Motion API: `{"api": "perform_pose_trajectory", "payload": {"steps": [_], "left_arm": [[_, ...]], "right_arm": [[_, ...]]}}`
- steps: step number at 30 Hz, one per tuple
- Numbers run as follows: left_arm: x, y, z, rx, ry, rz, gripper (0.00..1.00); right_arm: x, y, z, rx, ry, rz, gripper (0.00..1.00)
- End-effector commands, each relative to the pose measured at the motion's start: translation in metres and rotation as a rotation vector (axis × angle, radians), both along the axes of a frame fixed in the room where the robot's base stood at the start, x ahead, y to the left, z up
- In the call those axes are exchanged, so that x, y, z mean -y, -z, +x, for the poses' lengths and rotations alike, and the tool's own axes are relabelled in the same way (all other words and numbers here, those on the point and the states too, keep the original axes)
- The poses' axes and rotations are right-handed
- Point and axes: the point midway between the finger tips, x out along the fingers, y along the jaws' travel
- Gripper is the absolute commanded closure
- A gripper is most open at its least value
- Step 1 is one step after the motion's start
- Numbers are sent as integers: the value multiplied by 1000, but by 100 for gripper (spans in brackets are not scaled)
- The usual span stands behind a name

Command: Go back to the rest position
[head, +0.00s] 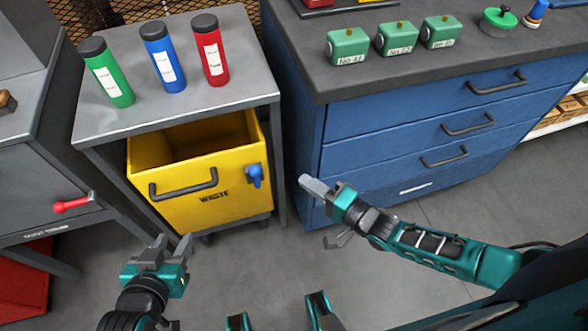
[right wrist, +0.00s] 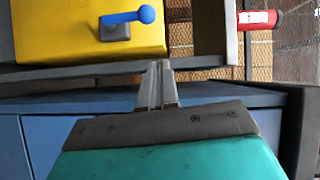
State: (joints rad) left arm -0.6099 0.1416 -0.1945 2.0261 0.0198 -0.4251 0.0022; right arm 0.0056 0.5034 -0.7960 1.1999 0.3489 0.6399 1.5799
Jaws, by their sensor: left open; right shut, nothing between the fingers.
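My left gripper (head: 160,252) is open and empty, above the floor at the lower left of the head view, in front of the yellow waste bin. My right gripper (head: 314,187) is shut with nothing in it. It is in front of the blue drawer cabinet and to the right of the bin in the head view. In the right wrist view its closed fingers (right wrist: 157,85) point toward the gap near the bin and the cabinet.
A yellow waste bin (head: 205,192) with a blue knob stands under a grey table (head: 131,113) holding green, blue and red bottles. A blue drawer cabinet (head: 400,137) with green boxes on top is at right. A grey machine (head: 41,165) with a red handle is at left.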

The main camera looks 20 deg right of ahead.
Motion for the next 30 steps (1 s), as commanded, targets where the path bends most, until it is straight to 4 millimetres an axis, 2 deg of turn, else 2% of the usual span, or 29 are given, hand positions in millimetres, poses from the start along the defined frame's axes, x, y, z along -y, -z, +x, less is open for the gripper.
{"api": "perform_pose_trajectory", "payload": {"steps": [3,9,16,20,23,27,30], "left_arm": [[-4,2,-2,-8,-6,7,57],[-4,2,-2,-6,-6,9,57],[-3,1,-1,-5,-1,10,57],[-4,-3,-1,-2,2,12,57],[-4,-11,0,2,2,13,57],[-5,-23,0,13,0,18,57],[-9,-27,-1,11,-5,25,57]], "right_arm": [[12,-2,-16,-2,1,-2,100],[20,-4,-27,0,1,-1,100],[20,-4,-28,1,1,-1,100],[11,-8,-31,17,4,-44,100],[-7,-17,-37,53,11,-157,100],[-29,-38,-47,130,21,-440,100],[-30,-53,-53,175,20,-682,100]]}}
